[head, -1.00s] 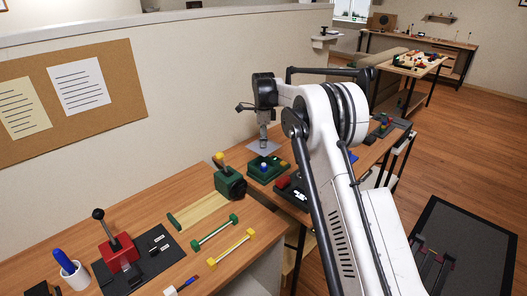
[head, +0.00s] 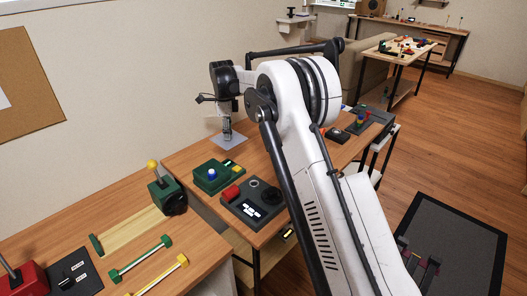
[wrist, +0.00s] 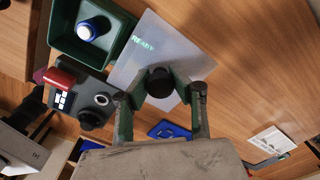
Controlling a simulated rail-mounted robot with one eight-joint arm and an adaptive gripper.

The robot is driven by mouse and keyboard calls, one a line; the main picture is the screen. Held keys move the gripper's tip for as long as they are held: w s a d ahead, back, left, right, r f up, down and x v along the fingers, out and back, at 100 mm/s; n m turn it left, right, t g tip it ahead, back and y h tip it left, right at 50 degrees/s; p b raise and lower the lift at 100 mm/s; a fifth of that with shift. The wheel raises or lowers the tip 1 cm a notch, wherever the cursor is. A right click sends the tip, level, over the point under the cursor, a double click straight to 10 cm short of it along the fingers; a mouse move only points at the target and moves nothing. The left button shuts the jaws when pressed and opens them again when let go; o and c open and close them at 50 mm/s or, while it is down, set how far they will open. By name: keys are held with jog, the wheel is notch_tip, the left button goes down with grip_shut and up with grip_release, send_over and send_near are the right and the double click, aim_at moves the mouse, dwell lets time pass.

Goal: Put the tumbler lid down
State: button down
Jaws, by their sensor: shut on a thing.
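The tumbler lid (head: 240,143) is a pale grey, see-through square plate with a dark knob. My gripper (head: 227,133) is shut on that knob, to the right of and behind the green box. In the wrist view the lid (wrist: 135,50) lies beyond the fingers of my gripper (wrist: 160,88), with the knob between them. Whether the lid touches the table or hovers just above it, I cannot tell. The green box (head: 206,188) is open-topped in the wrist view, with a blue and white round piece (wrist: 88,30) inside.
A dark console (head: 266,212) with a red block and a lit display stands right of the green box. More devices (head: 338,133) stand farther right. Some wood is bare beside the lid in the wrist view (wrist: 245,65).

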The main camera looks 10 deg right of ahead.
jog(key=w+d+f, duration=0.1)
jog(key=d+f, duration=0.1)
jog(key=d, duration=0.1)
jog(key=w+d+f, duration=0.1)
jog(key=d+f, duration=0.1)
jog(key=d, duration=0.2)
jog(key=w+d+f, duration=0.2)
jog(key=d+f, duration=0.1)
jog(key=shift+d, duration=0.4)
jog(key=shift+f, duration=2.05)
jog(key=shift+f, duration=0.15)
jog(key=c, duration=1.5)
grip_release()
jog(key=shift+c, duration=0.2)
